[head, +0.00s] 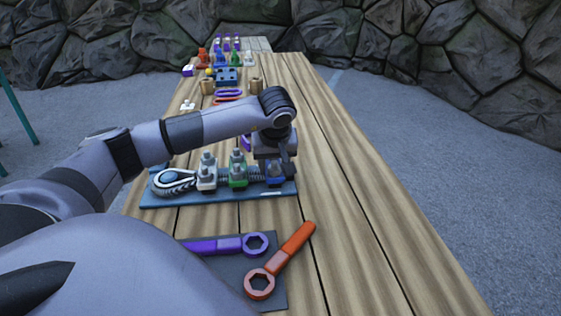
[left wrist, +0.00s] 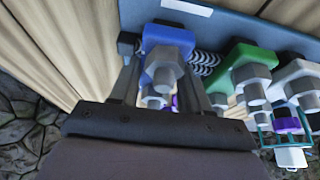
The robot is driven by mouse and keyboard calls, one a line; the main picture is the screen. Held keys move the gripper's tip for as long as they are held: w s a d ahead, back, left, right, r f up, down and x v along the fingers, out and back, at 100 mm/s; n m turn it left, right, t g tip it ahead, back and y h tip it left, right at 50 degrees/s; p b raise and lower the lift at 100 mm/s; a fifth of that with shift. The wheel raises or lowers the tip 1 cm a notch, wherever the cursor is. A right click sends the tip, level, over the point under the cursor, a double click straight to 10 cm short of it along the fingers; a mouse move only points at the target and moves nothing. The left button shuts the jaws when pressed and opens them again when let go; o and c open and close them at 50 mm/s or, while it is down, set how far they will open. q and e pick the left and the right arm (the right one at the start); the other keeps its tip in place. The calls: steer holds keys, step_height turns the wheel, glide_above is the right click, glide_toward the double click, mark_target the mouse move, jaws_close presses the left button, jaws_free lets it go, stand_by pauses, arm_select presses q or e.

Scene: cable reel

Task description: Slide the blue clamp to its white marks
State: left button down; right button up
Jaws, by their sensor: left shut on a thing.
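The blue clamp (head: 275,174) is at the right end of the threaded cable on a blue base plate (head: 220,200). In the left wrist view, its blue body (left wrist: 168,38) and grey nut sit between my fingers. My left gripper (head: 274,160) is shut on the blue clamp from above; it also shows in the left wrist view (left wrist: 160,88). A white mark (head: 270,193) shows on the plate's near edge beside the clamp, and also in the left wrist view (left wrist: 187,7). Other marks are hidden or unclear. My right gripper is out of view.
A green clamp (head: 238,174) and a white clamp (head: 207,176) stand left of the blue one, then a cable loop (head: 174,181). A purple wrench (head: 225,245) and an orange wrench (head: 283,258) lie in front. The table's right side is clear.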

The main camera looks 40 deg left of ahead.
arm_select(q)
steer(key=shift+s+a, duration=0.5)
steer(key=shift+s, duration=0.1)
steer(key=c, duration=0.8)
jaws_free()
steer(key=shift+o, duration=1.4)
steer(key=shift+s+a, duration=0.1)
steer(key=shift+s, duration=0.05)
steer(key=shift+r, duration=0.2)
steer(key=v, duration=0.7)
steer(key=shift+f, duration=0.1)
steer(key=shift+f, duration=0.1)
